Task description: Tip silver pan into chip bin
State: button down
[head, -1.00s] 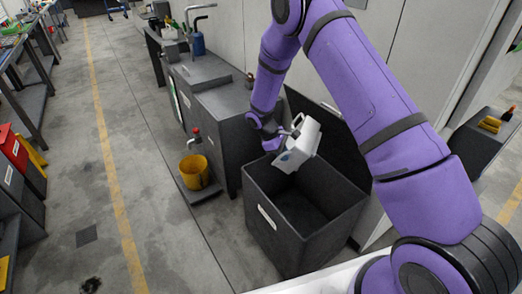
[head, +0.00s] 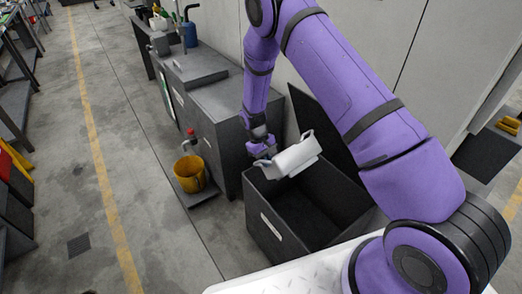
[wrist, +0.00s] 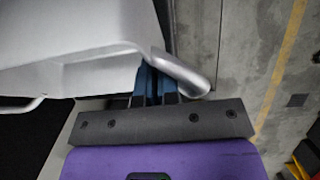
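The silver pan (head: 289,157) is a light grey tray with a handle at each end, held above the chip bin and tilted slightly, its left end lower. My gripper (head: 265,153) is shut on its left handle. In the wrist view my fingers (wrist: 155,82) grip the metal handle (wrist: 182,76), and the pan (wrist: 75,50) fills the upper left. The pan's inside is not clearly seen. The chip bin (head: 258,205) is a dark grey open box with a white label and its lid raised behind. Its inside is too dark to show any contents.
A grey machine cabinet (head: 212,100) stands left of the bin. A wall is behind the bin. Open concrete floor (head: 150,215) lies to the left.

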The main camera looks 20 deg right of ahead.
aim_at(279, 164)
jog(key=shift+w, duration=0.35)
jog(key=shift+s+d+r+t+y, duration=0.3)
jog(key=shift+s+r+t+y, duration=0.25)
jog(key=shift+t, duration=0.6)
jog(key=shift+s+d+r+t+y, duration=0.3)
jog(key=shift+s+r+t, duration=0.4)
jog(key=shift+t, duration=0.45)
jog(key=shift+s+d+r+t+y, duration=0.1)
jog(key=shift+s+d+t+y, duration=0.2)
jog(key=shift+s+t, duration=0.45)
jog(key=shift+s+d+r+t+y, duration=0.15)
jog(key=shift+s+t+y, duration=0.35)
jog(key=shift+t, duration=0.5)
jog(key=shift+s+d+r+t+y, duration=0.1)
jog(key=shift+s+d+t+y, duration=0.15)
jog(key=shift+s+t, duration=0.55)
